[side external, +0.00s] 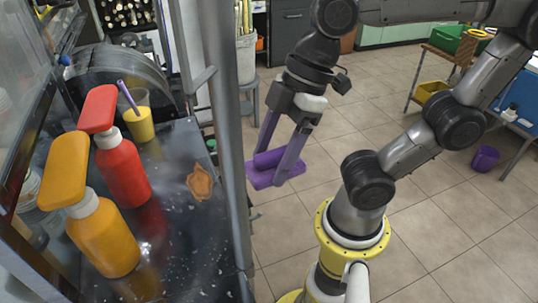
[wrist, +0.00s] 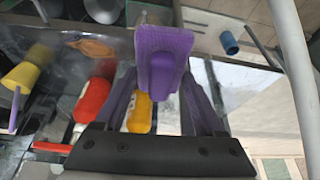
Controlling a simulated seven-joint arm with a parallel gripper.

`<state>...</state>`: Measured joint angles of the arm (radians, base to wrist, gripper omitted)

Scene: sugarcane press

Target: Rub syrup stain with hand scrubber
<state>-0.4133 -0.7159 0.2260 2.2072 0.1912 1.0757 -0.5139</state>
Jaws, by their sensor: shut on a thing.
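My gripper (side external: 287,148) is shut on the purple hand scrubber (side external: 266,177) and holds it in the air to the right of the counter's metal post. In the wrist view the purple scrubber (wrist: 160,62) sits between the fingers. The brown syrup stain (side external: 200,181) is an irregular patch on the dark metal counter, left of the post. The stain also shows at the upper left of the wrist view (wrist: 92,47). The scrubber is apart from the stain.
A red bottle (side external: 122,168) and an orange bottle (side external: 102,238) stand on the counter (side external: 190,262) left of the stain. A yellow-filled cup (side external: 139,122) with a purple stick stands behind. A vertical metal post (side external: 222,110) stands between my gripper and the stain.

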